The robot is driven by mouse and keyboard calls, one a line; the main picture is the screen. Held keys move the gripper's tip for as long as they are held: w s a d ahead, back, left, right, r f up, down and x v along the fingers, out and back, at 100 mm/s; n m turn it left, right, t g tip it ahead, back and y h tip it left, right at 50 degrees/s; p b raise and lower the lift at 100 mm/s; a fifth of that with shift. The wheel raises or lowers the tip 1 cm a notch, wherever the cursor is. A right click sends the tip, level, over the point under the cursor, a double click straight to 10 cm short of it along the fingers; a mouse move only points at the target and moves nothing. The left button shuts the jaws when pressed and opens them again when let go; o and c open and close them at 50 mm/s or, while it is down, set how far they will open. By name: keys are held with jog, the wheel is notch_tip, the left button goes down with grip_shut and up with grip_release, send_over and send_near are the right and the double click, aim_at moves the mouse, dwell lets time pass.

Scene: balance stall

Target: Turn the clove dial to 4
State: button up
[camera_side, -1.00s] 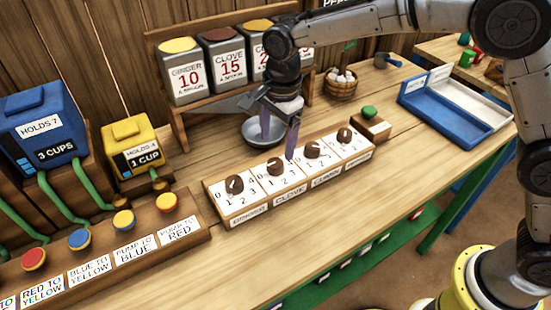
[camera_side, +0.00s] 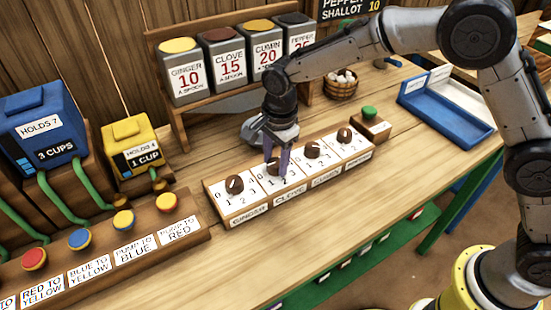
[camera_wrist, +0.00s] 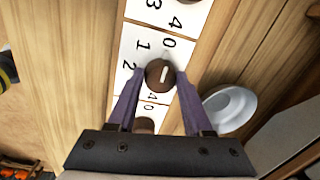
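The clove dial, a brown round knob (camera_side: 273,166) on a white numbered plate, is second from left in the dial row and partly hidden by my gripper (camera_side: 277,170). In the wrist view the knob (camera_wrist: 160,74) sits between the two purple fingers of my gripper (camera_wrist: 160,76), with a narrow gap seeming to show on each side. The gripper looks open around it. The knob's white mark lies roughly along the line towards the 0. The 0, 1 and 2 are readable beside it; the 3 is hidden by a finger.
The ginger dial (camera_side: 234,184) is left of it, the cumin dial (camera_side: 312,150) and pepper dial (camera_side: 344,136) right. A metal bowl (camera_wrist: 229,107) stands close behind the row. A green button (camera_side: 369,112) is beyond the right end. The table in front is clear.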

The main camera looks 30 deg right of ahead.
grip_shut()
